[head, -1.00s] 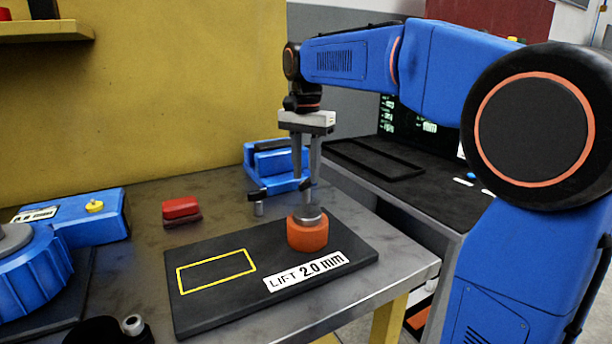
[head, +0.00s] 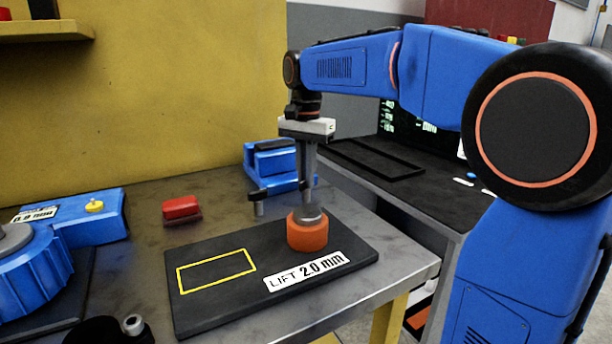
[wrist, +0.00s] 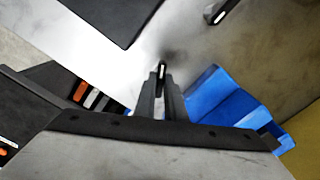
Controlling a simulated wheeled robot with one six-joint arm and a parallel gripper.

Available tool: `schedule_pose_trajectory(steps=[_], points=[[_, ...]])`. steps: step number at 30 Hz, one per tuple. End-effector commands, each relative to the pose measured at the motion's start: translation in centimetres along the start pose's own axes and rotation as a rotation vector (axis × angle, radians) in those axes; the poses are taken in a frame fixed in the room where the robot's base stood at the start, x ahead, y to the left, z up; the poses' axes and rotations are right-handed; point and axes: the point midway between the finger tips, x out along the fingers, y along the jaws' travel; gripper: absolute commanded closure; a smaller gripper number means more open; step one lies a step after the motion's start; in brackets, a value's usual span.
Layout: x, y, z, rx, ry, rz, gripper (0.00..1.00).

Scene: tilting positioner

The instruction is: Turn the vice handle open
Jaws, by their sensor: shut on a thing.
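The blue vice (head: 272,163) stands at the back right of the bench and shows right of my fingers in the wrist view (wrist: 218,95). My gripper (head: 308,194) points down at the vice's front right. In the wrist view its fingers (wrist: 161,76) are closed together around a thin dark piece with a bright tip, which I take for the vice handle (wrist: 162,66). Most of that piece is hidden by the fingers. A black piece with a grey peg (head: 258,204) sticks out at the vice's front left.
A red block (head: 181,208) lies left of the vice. A blue machine (head: 85,220) is at the left.

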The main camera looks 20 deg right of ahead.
Motion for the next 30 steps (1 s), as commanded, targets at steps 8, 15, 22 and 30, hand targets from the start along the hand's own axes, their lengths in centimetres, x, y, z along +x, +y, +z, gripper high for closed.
schedule_pose_trajectory(steps=[8, 15, 22, 30], points=[[-0.02, -0.01, -0.01, -0.138, 0.001, 0.001, 1.00], [-0.02, -0.01, -0.02, -0.351, 0.001, 0.001, 1.00], [-0.03, -0.01, -0.02, -0.570, 0.001, 0.001, 1.00], [-0.03, -0.02, -0.03, -0.827, 0.001, 0.001, 1.00]])
